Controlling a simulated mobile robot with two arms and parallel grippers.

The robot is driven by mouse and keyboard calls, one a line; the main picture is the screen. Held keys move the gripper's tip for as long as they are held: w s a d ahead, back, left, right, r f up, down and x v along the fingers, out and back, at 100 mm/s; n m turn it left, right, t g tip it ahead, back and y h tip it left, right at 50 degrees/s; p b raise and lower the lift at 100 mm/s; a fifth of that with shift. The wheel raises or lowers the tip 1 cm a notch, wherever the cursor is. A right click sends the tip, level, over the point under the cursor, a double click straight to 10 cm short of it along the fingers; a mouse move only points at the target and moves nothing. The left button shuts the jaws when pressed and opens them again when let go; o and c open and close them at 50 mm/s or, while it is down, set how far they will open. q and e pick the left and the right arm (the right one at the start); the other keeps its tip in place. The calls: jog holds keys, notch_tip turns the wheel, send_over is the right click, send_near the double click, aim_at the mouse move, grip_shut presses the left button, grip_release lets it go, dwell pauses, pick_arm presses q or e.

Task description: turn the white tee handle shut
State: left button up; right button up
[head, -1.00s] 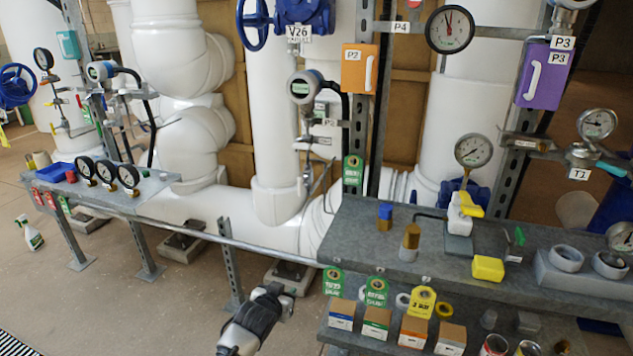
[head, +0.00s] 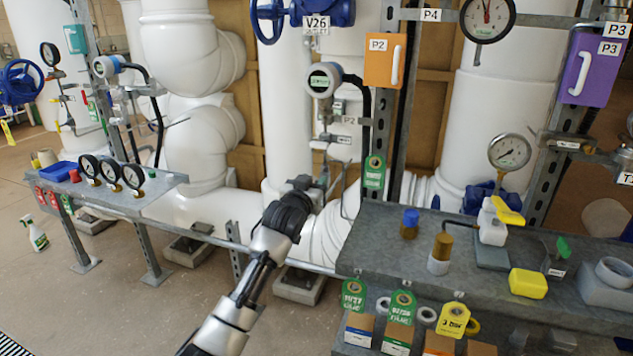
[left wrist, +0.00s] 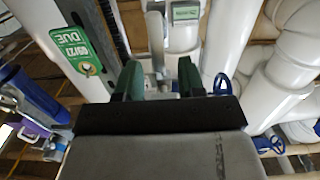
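My left gripper (head: 308,187) reaches up from the bottom of the head view toward the small fittings (head: 340,140) below the round gauge head of the P2 station. In the left wrist view its two dark green fingers (left wrist: 159,78) are apart, with a clear gap between them. A pale upright bar (left wrist: 155,40) shows just beyond and between the fingertips. I cannot tell whether it is the white tee handle or touches a finger. I cannot make out the tee handle for certain in the head view. My right gripper is not in view.
A green tag (head: 374,172) hangs on the strut right of the gripper. A grey bench (head: 390,240) with bottles and a yellow block (head: 528,283) stands at the right. Large white pipes (head: 290,130) stand behind. A gauge shelf (head: 150,195) is at the left.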

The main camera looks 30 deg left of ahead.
pick_arm(q)
jog(key=shift+x, duration=1.1)
jog(key=shift+c, duration=0.5)
grip_shut()
